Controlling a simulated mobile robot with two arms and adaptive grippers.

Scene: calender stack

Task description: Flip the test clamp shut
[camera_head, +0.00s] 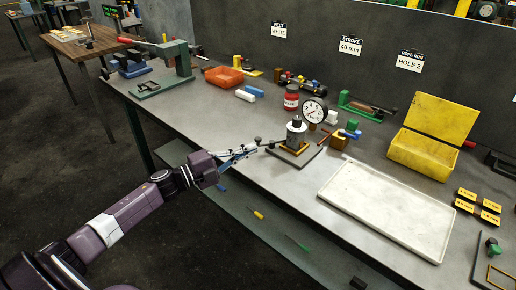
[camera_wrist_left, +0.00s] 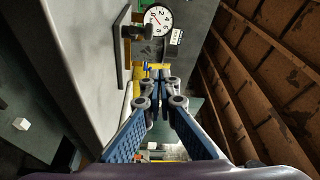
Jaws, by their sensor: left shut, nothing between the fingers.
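The test stand (camera_head: 293,153) is a small dark base with orange edging near the table's front edge. It carries a grey-and-black block (camera_head: 296,131) and a round white dial gauge (camera_head: 314,111). A thin dark lever (camera_head: 272,143) reaches from the stand toward my left gripper; I take it for the test clamp's handle, and cannot tell its exact position. My left gripper (camera_head: 254,147) is shut and empty, its tips close to the lever's end; I cannot tell whether they touch. In the left wrist view, the closed fingers (camera_wrist_left: 162,76) point toward the dial gauge (camera_wrist_left: 158,18).
A white tray (camera_head: 385,207) lies right of the stand. A red jar (camera_head: 291,97) stands behind it, and an open yellow box (camera_head: 423,152) is at the back right. An orange bin (camera_head: 223,76) and a green press (camera_head: 178,58) are farther left. Bare tabletop lies left of the stand.

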